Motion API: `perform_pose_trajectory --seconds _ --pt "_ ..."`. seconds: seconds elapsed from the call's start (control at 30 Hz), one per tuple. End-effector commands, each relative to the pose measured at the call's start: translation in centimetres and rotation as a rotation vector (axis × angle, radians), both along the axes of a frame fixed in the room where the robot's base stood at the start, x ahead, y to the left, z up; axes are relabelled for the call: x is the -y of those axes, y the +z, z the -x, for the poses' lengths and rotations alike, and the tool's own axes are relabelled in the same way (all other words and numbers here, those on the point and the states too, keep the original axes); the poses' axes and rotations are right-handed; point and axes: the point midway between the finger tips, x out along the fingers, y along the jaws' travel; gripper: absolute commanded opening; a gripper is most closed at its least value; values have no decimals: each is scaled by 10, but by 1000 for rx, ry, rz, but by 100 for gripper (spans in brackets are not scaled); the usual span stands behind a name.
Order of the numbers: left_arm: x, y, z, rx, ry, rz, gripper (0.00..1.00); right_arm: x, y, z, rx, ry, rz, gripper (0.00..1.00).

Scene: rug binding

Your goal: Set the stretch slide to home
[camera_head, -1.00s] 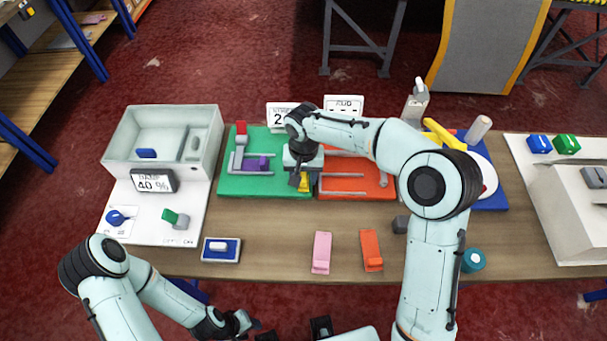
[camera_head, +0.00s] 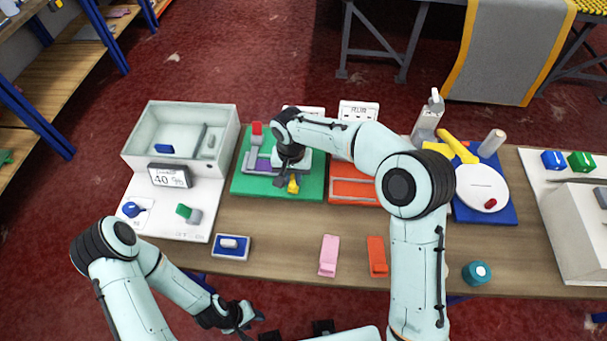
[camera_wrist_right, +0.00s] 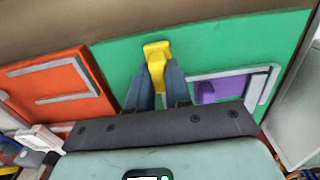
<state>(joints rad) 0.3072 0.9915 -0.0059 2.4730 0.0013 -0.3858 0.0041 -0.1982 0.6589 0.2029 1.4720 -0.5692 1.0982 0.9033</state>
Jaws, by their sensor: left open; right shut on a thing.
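The stretch fixture is a green board (camera_head: 243,186) with grey rails and a purple block (camera_head: 263,165) between them; a red block (camera_head: 257,133) stands at its back. My right gripper (camera_head: 289,178) is over the right part of the green board. It is shut on a yellow handle (camera_head: 293,186), which also shows in the right wrist view (camera_wrist_right: 156,62) between the fingers (camera_wrist_right: 157,88). In that view the purple block (camera_wrist_right: 205,92) lies beside the right finger. My arm hides part of the board and the display behind it. My left gripper (camera_head: 250,322) is open and empty, low in front of the table.
An orange board (camera_head: 352,190) with rails adjoins on the right. A white bin with a display (camera_head: 170,176) stands left. A pink block (camera_head: 328,255), an orange block (camera_head: 377,256) and a blue tray (camera_head: 231,247) lie along the front edge.

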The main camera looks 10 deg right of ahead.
Motion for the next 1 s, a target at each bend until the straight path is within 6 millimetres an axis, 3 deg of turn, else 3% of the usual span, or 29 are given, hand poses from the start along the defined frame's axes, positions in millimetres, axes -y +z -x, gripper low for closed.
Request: perform_pose_trajectory --seconds 0.2,0.23,0.3,0.67,0.77,1.0 --pt "0 -1 1 -2 -1 1 43 -5 -2 1 3 3 -11 0" --pt "0 -1 1 -2 -1 1 43 -5 -3 1 3 3 -12 26" --pt "0 -1 1 -2 -1 1 43 -5 -2 1 3 3 -11 45" --pt "0 -1 1 -1 0 0 43 -3 3 0 5 1 -7 45" --pt "0 0 0 0 0 0 43 -3 16 -1 7 0 -7 45" --pt "0 7 -6 6 0 0 43 -4 70 -1 10 2 -9 45"
